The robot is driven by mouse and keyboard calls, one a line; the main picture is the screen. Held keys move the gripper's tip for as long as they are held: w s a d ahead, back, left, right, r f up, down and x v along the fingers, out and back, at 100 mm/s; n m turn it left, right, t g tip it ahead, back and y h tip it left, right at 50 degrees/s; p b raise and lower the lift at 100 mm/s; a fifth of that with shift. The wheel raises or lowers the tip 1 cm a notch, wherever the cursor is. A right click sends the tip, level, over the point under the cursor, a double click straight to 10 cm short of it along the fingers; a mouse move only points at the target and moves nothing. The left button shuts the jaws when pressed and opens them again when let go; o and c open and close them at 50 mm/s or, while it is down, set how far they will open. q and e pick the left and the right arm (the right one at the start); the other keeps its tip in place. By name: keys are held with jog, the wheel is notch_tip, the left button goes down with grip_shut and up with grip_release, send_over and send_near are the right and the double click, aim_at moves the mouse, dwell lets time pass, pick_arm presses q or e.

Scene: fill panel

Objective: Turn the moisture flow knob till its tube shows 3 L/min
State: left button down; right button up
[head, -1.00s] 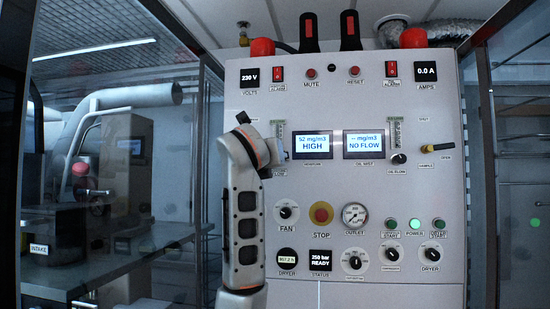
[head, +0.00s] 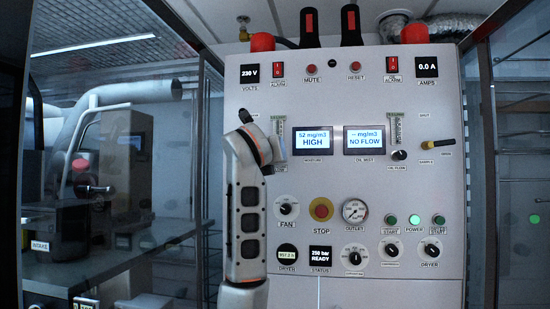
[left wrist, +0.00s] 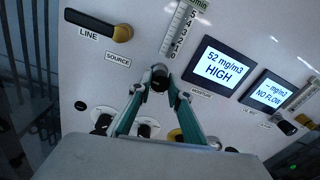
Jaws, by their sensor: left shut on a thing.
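The moisture flow knob (left wrist: 160,82) is dark and round, below the moisture tube. My left gripper (left wrist: 159,77) is shut on it, with its green-sided fingers on either side. The moisture tube (left wrist: 178,30) is a clear upright scale marked from 0 up to 5; its float level is too small to read. In the head view the tube (head: 281,136) shows partly beside my left wrist, which hides the knob and fingertips. The moisture display (head: 309,141) reads 52 mg/m3 HIGH. My right gripper is in neither view.
The oil mist display (head: 364,140) reads NO FLOW, with the oil flow knob (head: 399,155) to its right. Below are a fan knob (head: 286,208), a red stop button (head: 321,209) and an outlet gauge (head: 354,211).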

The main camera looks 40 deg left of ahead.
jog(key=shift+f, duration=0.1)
pick_arm(q)
jog(key=n+b, duration=0.5)
jog(key=n, duration=0.8)
jog(key=shift+n+y, duration=0.4)
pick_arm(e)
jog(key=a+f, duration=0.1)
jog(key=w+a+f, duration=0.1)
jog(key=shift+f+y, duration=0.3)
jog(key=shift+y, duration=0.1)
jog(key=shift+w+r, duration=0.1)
pick_arm(q)
jog(key=c, duration=1.9)
grip_release()
